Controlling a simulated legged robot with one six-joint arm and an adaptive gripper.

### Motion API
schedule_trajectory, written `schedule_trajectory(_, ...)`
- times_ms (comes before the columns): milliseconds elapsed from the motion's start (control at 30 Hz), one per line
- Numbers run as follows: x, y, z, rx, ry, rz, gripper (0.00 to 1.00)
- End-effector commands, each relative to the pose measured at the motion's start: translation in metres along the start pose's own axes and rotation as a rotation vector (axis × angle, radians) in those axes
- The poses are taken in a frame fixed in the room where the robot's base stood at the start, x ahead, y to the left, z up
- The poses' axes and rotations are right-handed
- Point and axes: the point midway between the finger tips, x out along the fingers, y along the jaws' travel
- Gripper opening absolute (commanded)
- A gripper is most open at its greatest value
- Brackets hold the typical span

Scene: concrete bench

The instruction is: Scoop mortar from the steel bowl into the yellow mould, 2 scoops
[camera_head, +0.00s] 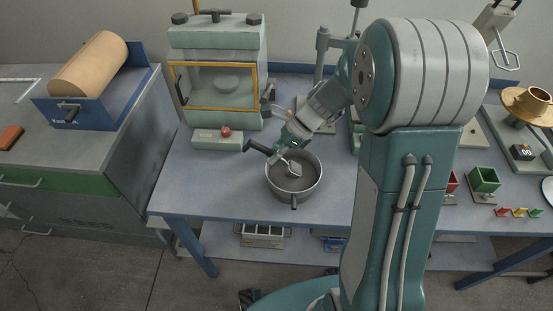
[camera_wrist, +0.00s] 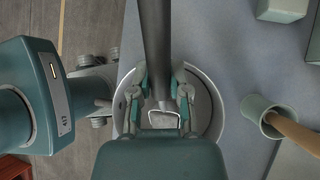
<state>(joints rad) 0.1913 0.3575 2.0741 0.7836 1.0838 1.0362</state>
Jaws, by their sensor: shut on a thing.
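The steel bowl (camera_head: 278,190) stands on the blue-grey bench; its rim also shows around my gripper in the wrist view (camera_wrist: 217,98). Grey mortar seems to lie inside it. My gripper (camera_head: 284,146) is above the bowl's back left side, shut on a scoop with a dark handle (camera_head: 258,147). The handle (camera_wrist: 155,45) runs between the fingers in the wrist view. The scoop's small squarish head (camera_head: 293,168) is over or inside the bowl; its contact with the mortar is unclear. I cannot make out a yellow mould; my arm hides part of the bench.
A green mould (camera_head: 485,180) stands right of my arm, near small red, yellow and green pieces (camera_head: 519,212). A pale green press (camera_head: 217,75) stands behind the bowl, left. In the wrist view, a pale cup (camera_wrist: 255,105) holds a wooden handle.

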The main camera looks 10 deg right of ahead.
Motion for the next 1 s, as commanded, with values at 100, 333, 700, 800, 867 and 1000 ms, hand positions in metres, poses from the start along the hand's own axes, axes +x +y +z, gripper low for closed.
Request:
schedule_trajectory(100, -0.008, 0.002, 0.012, 0.008, 0.056, -0.008, 0.00)
schedule_trajectory(333, -0.010, 0.002, 0.021, 0.027, 0.151, -0.009, 0.00)
schedule_trajectory(700, -0.011, 0.002, 0.038, 0.084, 0.437, -0.009, 0.00)
schedule_trajectory(800, -0.011, 0.002, 0.041, 0.097, 0.485, -0.008, 0.00)
schedule_trajectory(867, -0.012, 0.002, 0.042, 0.102, 0.504, -0.009, 0.00)
schedule_trajectory(1000, -0.012, 0.002, 0.042, 0.107, 0.519, -0.010, 0.00)
